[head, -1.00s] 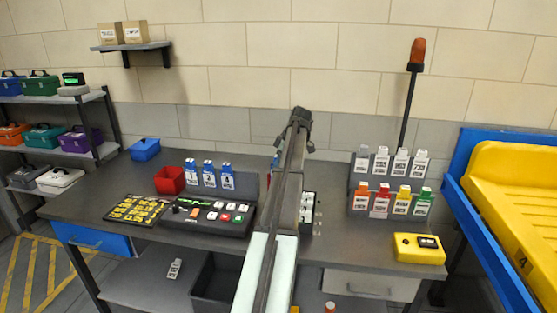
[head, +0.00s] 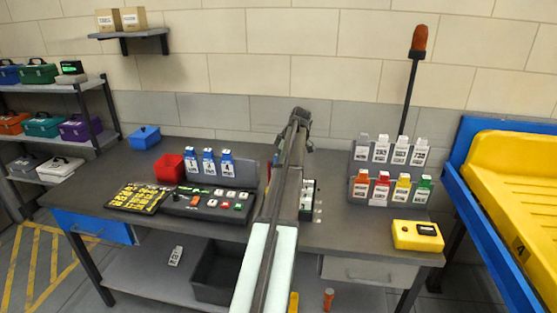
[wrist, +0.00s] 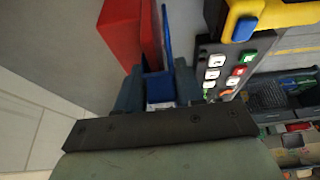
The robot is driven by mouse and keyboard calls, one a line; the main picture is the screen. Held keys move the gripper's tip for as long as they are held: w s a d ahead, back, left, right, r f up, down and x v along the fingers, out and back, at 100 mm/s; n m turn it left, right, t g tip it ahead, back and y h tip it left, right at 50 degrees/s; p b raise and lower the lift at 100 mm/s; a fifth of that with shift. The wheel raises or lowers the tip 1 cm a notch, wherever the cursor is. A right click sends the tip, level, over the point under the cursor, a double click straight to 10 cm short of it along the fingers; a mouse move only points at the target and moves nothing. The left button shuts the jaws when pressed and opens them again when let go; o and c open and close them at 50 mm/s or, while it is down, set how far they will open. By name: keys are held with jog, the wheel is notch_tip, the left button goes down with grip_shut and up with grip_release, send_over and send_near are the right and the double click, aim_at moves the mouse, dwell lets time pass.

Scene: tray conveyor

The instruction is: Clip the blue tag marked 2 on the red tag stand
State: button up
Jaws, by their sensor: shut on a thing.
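In the wrist view my gripper (wrist: 158,82) is shut on a blue tag (wrist: 160,90); a white label shows on its lower part, but I cannot read its number. A red upright panel (wrist: 120,32), which looks like the red tag stand, is just beyond the fingers; I cannot tell whether the tag touches it. In the head view my arm hides the gripper, the held tag and most of that stand.
A button panel (wrist: 218,72) lies right of the fingers.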

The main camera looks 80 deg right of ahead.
dwell(0.3)
jog(key=o, duration=1.1)
jog(key=shift+o, duration=0.2)
jog(key=v, duration=1.3)
jog(key=shift+r, duration=0.35)
